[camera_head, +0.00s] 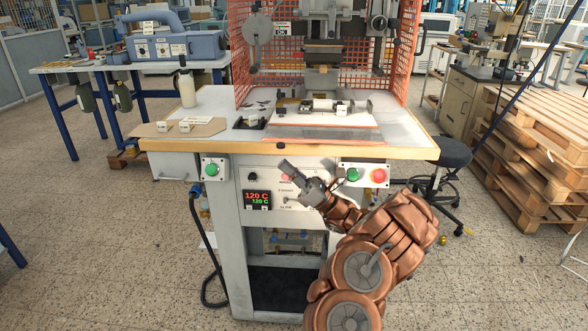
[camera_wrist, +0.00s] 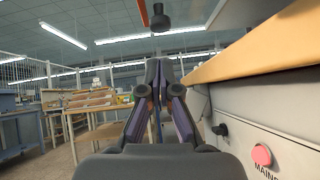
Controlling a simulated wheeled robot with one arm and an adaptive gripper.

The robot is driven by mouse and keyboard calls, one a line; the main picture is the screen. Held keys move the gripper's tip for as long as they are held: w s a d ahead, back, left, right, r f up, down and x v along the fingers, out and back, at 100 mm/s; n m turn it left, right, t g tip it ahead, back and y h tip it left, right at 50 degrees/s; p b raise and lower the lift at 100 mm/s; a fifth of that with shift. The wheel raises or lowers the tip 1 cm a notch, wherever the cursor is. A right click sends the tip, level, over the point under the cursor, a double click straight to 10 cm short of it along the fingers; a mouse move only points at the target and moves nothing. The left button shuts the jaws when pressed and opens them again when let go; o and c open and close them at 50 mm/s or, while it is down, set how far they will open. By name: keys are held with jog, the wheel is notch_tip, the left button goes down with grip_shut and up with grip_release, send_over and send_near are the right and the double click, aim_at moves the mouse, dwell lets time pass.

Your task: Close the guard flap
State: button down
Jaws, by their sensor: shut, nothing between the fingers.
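The guard flap (camera_head: 325,133) is a clear panel with orange edges. It lies about flat on the front of the press table, below the orange mesh guard. A small dark knob (camera_head: 281,145) sits at its front edge, by the wooden table edge. In the wrist view a dark knob (camera_wrist: 162,20) and an orange strip (camera_wrist: 143,13) show overhead. My gripper (camera_head: 284,164) is shut and empty in front of the machine, just below the table edge and the knob, apart from both. In the wrist view its fingertips (camera_wrist: 158,66) meet and point upward below the knob.
The wooden table edge (camera_head: 220,149) overhangs the front panel. A green button (camera_head: 212,169), a temperature display (camera_head: 257,199) and a red button (camera_head: 378,175) are on the front. A fixture (camera_head: 322,106) stands behind the flap. A white bottle (camera_head: 187,87) stands at the left. A stool and pallets (camera_head: 535,140) are at the right.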

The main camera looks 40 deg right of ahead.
jog(key=shift+w+d+r+p, duration=0.1)
jog(key=shift+r+p, duration=0.3)
jog(key=shift+r, duration=1.2)
jog(key=shift+r+m, duration=0.1)
jog(key=shift+m, duration=0.2)
